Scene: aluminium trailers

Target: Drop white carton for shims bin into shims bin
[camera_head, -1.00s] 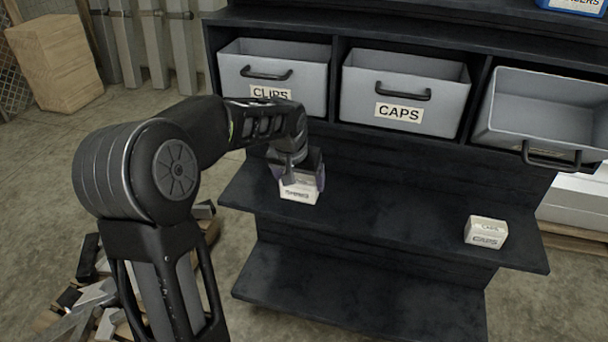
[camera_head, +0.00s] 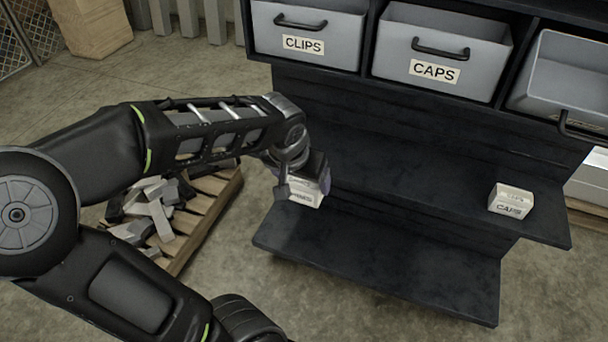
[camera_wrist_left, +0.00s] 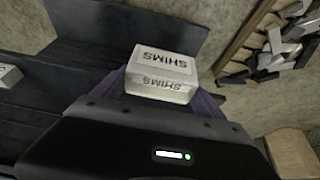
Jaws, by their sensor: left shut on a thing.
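A white carton (camera_head: 309,192) labelled SHIMS is held in my left gripper (camera_head: 304,184), near the left end of the dark shelf. In the left wrist view the SHIMS carton (camera_wrist_left: 163,74) sits between the purple fingers, its printing upside down. The left gripper is shut on it. The shims bin's label does not show in any view. A grey bin (camera_head: 573,82) at the right stands pulled out and tilted, its label hidden. My right gripper is out of view.
Grey bins labelled CLIPS (camera_head: 304,36) and CAPS (camera_head: 440,58) sit in the upper row of the rack (camera_head: 390,150). A white CAPS carton (camera_head: 511,201) stands on the shelf's right part. A pallet (camera_head: 201,222) with metal offcuts lies on the floor at left.

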